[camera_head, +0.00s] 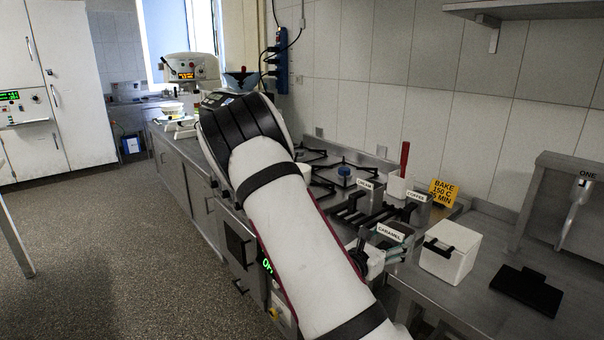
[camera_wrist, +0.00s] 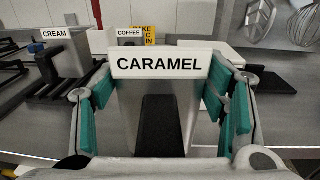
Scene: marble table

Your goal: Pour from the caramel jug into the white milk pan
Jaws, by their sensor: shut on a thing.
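The caramel jug (camera_wrist: 192,105) is pale, with a black handle strip facing me and a white CARAMEL label. It looks upright between the teal pads of my gripper (camera_wrist: 160,100), which is shut on it. In the head view the CARAMEL label (camera_head: 390,232) shows above my gripper (camera_head: 376,258), and my arm hides much of the jug. I cannot tell whether its base touches the counter. A white box-like vessel with a black handle (camera_head: 448,252), probably the milk pan, stands just right of the jug. Its contents are not visible.
Labels read CREAM (camera_head: 365,183) and COFFEE (camera_head: 416,195) behind the jug. A yellow bake sign (camera_head: 443,192) stands near the wall. Black burner grates (camera_head: 350,208) lie at left. A black flat object (camera_head: 527,290) lies right of the white vessel, with bare counter around it. A whisk (camera_head: 573,210) hangs at right.

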